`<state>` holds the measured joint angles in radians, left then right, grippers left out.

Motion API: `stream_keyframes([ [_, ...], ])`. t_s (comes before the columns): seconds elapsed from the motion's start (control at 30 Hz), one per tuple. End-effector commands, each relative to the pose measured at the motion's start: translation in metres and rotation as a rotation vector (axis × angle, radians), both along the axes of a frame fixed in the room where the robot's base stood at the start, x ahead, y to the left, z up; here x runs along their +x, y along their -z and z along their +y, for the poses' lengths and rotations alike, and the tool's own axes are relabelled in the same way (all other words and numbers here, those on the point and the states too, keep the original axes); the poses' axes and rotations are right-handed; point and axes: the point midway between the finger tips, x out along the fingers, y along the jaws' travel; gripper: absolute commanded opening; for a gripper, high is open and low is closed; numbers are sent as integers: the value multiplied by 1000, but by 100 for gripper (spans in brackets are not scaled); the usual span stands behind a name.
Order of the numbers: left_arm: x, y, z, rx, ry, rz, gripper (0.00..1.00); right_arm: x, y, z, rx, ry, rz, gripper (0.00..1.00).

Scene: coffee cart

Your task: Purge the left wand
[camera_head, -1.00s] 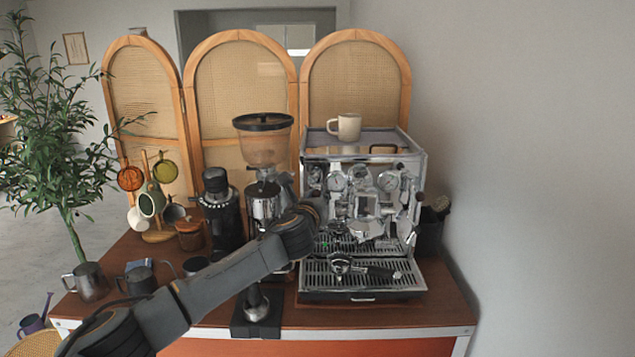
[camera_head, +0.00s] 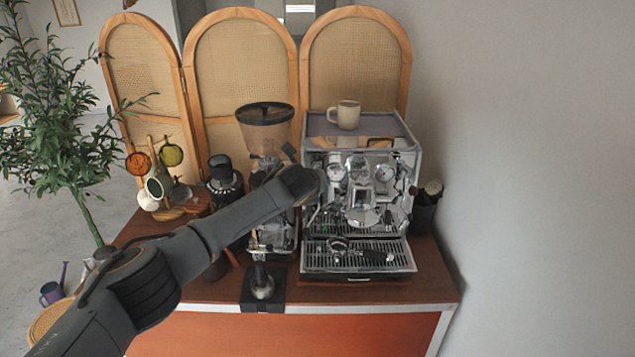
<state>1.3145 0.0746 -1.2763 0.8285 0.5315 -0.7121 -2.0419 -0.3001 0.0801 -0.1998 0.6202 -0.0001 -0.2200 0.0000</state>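The espresso machine (camera_head: 330,147) stands at the right of the cart, with gauges and a group head (camera_head: 362,215) on its front. My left arm reaches in from the lower left. Its wrist end (camera_head: 300,182) is in front of the machine's left front corner and covers the left knob area. The fingers are hidden behind the wrist, so I cannot tell whether they are open or touching anything. The left wand is mostly hidden there and cannot be made out clearly. My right gripper is not in view.
A portafilter (camera_head: 340,247) lies on the drip tray (camera_head: 352,270). A grinder (camera_head: 265,135) stands left of the machine, partly behind my arm. A tamper (camera_head: 263,282) is on a black stand in front. A mug (camera_head: 345,115) sits on the machine. A mug tree (camera_head: 165,178) is left.

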Motion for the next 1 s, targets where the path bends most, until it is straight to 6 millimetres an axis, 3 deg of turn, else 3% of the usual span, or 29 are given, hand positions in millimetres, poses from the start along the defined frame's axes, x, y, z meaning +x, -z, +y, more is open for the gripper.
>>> stream_keyframes([
  [0.6, 1, -1, 0, 0, 0, 46, 0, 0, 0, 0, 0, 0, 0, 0],
  [0.63, 1, -1, 0, 0, 0, 46, 25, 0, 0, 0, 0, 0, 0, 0],
  [0.73, 1, -2, 0, 0, -1, 45, 46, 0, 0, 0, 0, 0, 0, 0],
  [1.0, 1, -2, 0, 0, -1, 44, 48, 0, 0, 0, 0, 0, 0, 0],
])
